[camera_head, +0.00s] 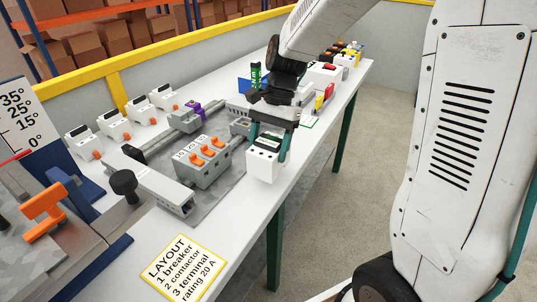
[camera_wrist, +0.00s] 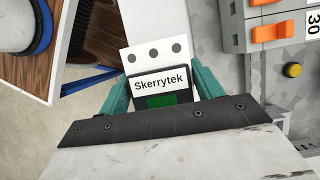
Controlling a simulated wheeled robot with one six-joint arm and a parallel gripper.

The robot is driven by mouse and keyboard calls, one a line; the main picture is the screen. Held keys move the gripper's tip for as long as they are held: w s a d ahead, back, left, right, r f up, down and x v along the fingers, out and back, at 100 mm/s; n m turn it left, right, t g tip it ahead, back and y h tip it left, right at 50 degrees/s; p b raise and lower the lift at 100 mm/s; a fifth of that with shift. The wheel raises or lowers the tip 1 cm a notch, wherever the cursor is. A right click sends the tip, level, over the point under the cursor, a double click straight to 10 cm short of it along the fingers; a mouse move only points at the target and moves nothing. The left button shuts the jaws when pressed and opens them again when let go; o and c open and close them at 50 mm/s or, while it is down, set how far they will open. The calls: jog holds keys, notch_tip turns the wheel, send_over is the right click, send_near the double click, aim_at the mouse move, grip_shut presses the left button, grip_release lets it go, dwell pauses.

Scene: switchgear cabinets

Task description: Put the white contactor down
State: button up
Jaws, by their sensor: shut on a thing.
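The white contactor (camera_head: 263,163) is a white block with a dark top, held by my gripper (camera_head: 268,140) near the front edge of the white table (camera_head: 335,108). In the wrist view the contactor (camera_wrist: 158,72) shows a "Skerrytek" label, a green patch and several dark round holes. The green fingers of my gripper (camera_wrist: 159,92) are on both of its sides, shut on it. In the head view it is to the right of the grey block with orange levers. I cannot tell whether its underside touches the table.
A grey block with orange levers (camera_head: 203,160) stands on a grey plate with a rail (camera_head: 160,182). Several white devices (camera_head: 115,124) line the table's back left. A yellow-edged layout card (camera_head: 183,268) lies at the front. More parts (camera_head: 325,73) crowd the far right end.

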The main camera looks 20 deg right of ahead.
jog(key=shift+f, duration=1.5)
jog(key=shift+f, duration=0.15)
jog(key=o, duration=1.4)
